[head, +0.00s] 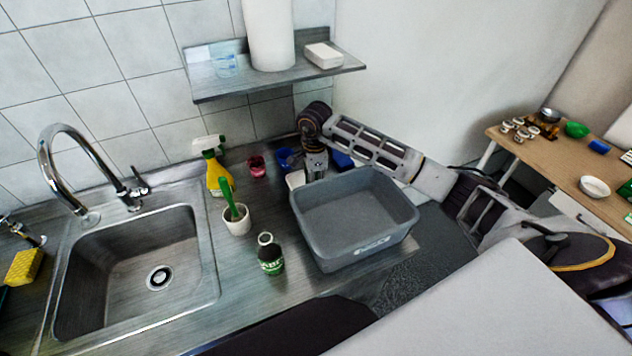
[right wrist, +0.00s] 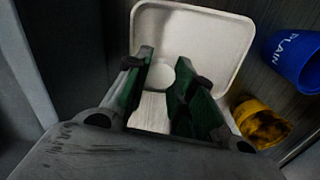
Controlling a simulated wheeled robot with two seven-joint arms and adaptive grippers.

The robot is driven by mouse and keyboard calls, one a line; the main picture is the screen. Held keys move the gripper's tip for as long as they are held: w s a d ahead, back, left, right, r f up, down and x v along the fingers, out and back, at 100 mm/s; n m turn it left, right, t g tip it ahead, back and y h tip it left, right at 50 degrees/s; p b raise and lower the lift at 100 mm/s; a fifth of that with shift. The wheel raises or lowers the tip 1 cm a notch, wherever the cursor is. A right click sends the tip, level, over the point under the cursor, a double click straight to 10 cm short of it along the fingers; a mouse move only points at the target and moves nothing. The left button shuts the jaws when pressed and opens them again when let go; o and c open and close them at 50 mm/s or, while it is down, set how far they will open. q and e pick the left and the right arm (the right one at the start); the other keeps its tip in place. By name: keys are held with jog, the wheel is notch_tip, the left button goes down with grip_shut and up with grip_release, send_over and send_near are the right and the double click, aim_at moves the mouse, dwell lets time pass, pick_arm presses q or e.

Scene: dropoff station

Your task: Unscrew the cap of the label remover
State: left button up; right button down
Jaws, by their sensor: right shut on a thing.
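My right gripper (head: 316,172) is behind the bin, far from the bottle, pointing down over a white tray (head: 295,180). In the right wrist view its green-padded fingers (right wrist: 167,78) are shut on a small pale round thing, which looks like the cap (right wrist: 160,76). The white tray (right wrist: 234,50) lies beyond it. My left gripper is out of view.
The grey bin (head: 318,238) stands right of the bottle. A white cup with a green brush (head: 236,222), a yellow spray bottle (head: 215,177) and a red cup (head: 257,167) stand behind. Blue (right wrist: 296,57) and yellow (right wrist: 257,122) cups sit beside the tray. The sink (head: 207,270) is left.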

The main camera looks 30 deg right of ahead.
jog(key=shift+w+f+p, duration=0.25)
jog(key=shift+f+p, duration=0.05)
jog(key=shift+f, duration=0.3)
jog(key=shift+f+b, duration=0.25)
jog(key=shift+b, duration=0.05)
jog(key=c, duration=1.5)
grip_release()
jog(key=shift+r, duration=0.15)
jog(key=shift+r+b, duration=0.35)
jog(key=shift+r, duration=3.5)
jog(key=shift+s, duration=0.1)
